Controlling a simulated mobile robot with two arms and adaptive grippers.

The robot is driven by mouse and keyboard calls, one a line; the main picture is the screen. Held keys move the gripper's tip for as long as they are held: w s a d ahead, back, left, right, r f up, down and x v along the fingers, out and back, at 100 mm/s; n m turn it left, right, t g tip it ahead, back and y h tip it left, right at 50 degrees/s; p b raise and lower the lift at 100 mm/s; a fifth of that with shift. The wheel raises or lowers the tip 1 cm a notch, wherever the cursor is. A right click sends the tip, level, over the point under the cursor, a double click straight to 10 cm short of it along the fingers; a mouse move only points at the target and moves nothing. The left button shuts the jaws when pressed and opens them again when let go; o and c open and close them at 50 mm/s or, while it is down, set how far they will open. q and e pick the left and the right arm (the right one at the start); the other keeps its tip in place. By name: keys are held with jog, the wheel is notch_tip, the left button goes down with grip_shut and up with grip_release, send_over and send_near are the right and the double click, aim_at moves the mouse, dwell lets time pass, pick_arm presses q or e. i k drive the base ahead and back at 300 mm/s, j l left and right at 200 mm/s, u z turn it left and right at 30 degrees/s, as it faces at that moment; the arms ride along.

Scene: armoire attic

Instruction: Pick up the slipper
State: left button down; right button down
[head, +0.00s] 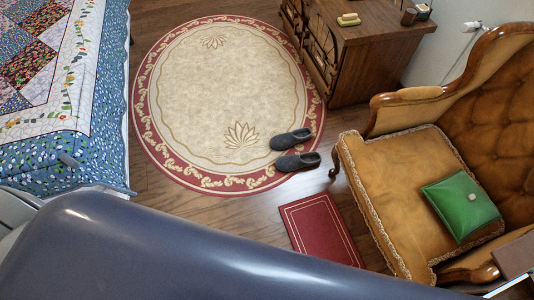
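Two dark grey slippers lie close together at the lower right edge of the round rug. The upper slipper (291,139) rests on the rug. The lower slipper (298,161) lies just below it, over the rug's red border. Both point roughly left and right in the picture, and nothing covers them. Neither of my grippers shows in the head view. A large dark blue-grey surface fills the bottom of the view and hides the floor there.
The round rug (220,90) lies on a wooden floor. A quilted bed (50,150) stands left. A wooden cabinet (375,50) stands upper right. A tan armchair (400,170) with a green cushion-like bag (455,205) stands right. A red book or mat (318,225) lies below the slippers.

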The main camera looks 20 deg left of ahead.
aim_at(291, 162)
jog(key=i+j+u, duration=0.1)
jog(key=j+u, duration=0.15)
jog(key=i+j+u, duration=0.2)
jog(key=j, duration=0.2)
jog(key=i+j+z, duration=0.15)
jog(key=i+j, duration=0.35)
jog(key=i, duration=0.2)
jog(key=i+j+z, duration=0.2)
jog(key=i+j, duration=0.35)
jog(key=i, duration=0.1)
